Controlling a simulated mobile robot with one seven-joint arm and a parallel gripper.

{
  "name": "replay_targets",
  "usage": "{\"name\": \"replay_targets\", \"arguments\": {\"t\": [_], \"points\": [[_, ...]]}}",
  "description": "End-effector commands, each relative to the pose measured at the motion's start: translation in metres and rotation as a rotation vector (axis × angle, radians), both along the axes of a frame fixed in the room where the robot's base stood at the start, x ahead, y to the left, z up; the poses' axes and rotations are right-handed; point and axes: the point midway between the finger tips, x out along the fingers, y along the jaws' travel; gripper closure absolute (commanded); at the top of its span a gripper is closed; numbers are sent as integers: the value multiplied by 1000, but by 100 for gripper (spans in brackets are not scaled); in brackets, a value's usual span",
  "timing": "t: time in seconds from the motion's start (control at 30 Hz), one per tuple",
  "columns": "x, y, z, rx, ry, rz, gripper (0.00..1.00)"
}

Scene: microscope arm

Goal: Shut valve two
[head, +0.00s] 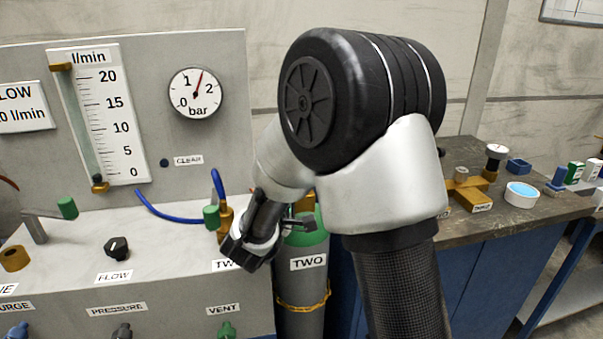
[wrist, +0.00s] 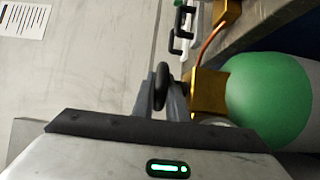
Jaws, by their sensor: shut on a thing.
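A grey cylinder with a green shoulder (head: 308,238), labelled TWO, stands beside the bench. Its green top also shows in the wrist view (wrist: 268,100). A brass valve body (wrist: 209,92) sits on it, with a black handwheel (wrist: 161,84) seen nearly edge-on. My gripper (wrist: 163,98) is shut on the handwheel, one finger on each side. In the head view my gripper (head: 306,226) reaches the cylinder top, and the handwheel is hard to make out there. A green-handled brass valve (head: 212,217) stands on the bench left of my gripper, above another, partly hidden TWO label.
The panel holds a flow scale (head: 98,112) and a pressure gauge (head: 195,92) reading about 1.5 bar. A blue hose (head: 160,212) and a FLOW knob (head: 117,248) are at left. A dark worktop (head: 470,225) with small items stands at right.

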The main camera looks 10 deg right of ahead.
Motion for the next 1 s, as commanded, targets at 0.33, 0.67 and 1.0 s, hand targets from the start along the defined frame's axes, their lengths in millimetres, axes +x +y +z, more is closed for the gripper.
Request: {"name": "replay_targets", "arguments": {"t": [0.33,0.67,1.0], "points": [[0,0,0,0,0,-75,100],[1,0,0,0,-1,-79,100],[1,0,0,1,-2,-79,80]]}}
